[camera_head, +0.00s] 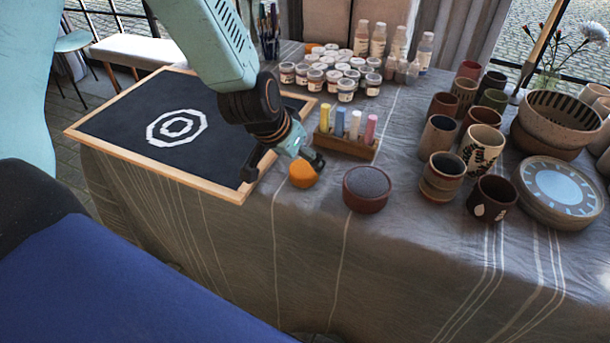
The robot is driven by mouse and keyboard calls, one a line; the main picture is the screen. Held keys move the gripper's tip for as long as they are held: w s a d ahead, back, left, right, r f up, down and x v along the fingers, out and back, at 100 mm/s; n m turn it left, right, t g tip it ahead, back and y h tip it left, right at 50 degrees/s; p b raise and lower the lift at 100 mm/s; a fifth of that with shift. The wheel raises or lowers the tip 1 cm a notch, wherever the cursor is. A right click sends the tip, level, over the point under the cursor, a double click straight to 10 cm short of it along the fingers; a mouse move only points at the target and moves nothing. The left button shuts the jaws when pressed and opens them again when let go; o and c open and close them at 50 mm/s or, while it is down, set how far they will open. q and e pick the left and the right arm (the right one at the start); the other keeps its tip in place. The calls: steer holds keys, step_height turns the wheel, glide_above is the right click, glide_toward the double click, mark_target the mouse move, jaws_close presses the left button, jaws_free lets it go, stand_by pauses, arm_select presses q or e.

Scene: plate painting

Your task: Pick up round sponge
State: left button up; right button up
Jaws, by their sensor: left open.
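The round sponge (303,174) looks orange and lies on the cloth-covered table near its front edge, left of a dark red bowl. My left gripper (284,164) comes down from above with its fingers spread. One finger is to the left near the chalkboard's corner, and the other is at the upper right of the sponge. The sponge sits just below and between the fingers, and the right finger overlaps its top edge in this view. I cannot tell whether they touch. My right gripper does not show.
The dark red bowl (367,189) with a grey filling is close on the right. A wooden chalk holder (345,145) stands behind. A framed chalkboard (110,118) lies left. Paint jars (346,90) stand at the back, cups (492,199) and a plate (560,190) at the right.

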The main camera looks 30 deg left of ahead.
mark_target(304, 167)
arm_select(q)
steer(key=shift+w+f+b, duration=0.15)
steer(key=shift+f+b, duration=0.15)
steer(key=shift+f, duration=0.2)
steer(key=shift+d+f+b, duration=0.3)
steer(key=shift+f+b, duration=0.3)
steer(key=shift+b, duration=0.25)
steer(key=shift+f+b, duration=0.3)
steer(key=shift+w+f+b, duration=0.4)
steer(key=shift+w+f, duration=0.45)
steer(key=shift+f, duration=0.05)
steer(key=shift+s+r, duration=0.4)
steer(key=shift+c, duration=0.3)
steer(key=shift+w+f, duration=0.3)
steer(key=c, duration=0.4)
steer(key=shift+s+r, duration=0.2)
steer(key=c, duration=0.5)
steer(key=shift+w, duration=0.1)
steer(key=shift+c, duration=0.5)
